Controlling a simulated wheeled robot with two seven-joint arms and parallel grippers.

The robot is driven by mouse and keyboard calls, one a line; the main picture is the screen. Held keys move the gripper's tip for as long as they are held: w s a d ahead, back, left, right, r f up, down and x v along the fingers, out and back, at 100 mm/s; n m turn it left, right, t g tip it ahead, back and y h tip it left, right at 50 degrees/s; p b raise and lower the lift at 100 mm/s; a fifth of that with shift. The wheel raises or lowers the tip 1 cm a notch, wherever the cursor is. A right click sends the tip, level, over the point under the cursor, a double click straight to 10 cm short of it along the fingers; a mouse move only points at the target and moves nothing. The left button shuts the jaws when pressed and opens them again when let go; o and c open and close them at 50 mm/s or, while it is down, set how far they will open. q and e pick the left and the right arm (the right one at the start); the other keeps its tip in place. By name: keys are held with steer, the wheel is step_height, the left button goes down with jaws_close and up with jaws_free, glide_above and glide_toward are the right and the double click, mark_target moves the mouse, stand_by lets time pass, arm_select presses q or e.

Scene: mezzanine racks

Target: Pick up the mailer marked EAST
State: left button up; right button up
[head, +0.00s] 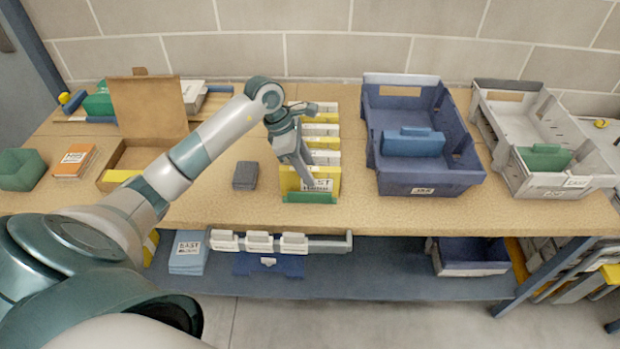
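A row of upright yellow and white mailers (325,143) stands on the tan tabletop, left of the blue tote. The front mailer (326,185) has a white label that seems to read EAST, and a green strip (310,197) lies at its foot. My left gripper (306,180) points down at the front of this row, its fingers over the front mailer's top edge and partly covering it. I cannot tell whether the fingers are open or shut, or whether they touch it. My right gripper is not in view.
A blue tote (424,181) and a grey tote (520,184) stand to the right. An open cardboard box (148,108) and a small dark block (246,175) are to the left. A blue stack (188,252) with an EAST-like label sits on the lower shelf.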

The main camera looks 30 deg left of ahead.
arm_select(q)
steer(key=shift+x, duration=0.8)
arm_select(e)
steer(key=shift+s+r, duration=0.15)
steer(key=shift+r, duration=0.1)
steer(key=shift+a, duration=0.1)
arm_select(q)
jaws_close()
steer(key=shift+r, duration=0.2)
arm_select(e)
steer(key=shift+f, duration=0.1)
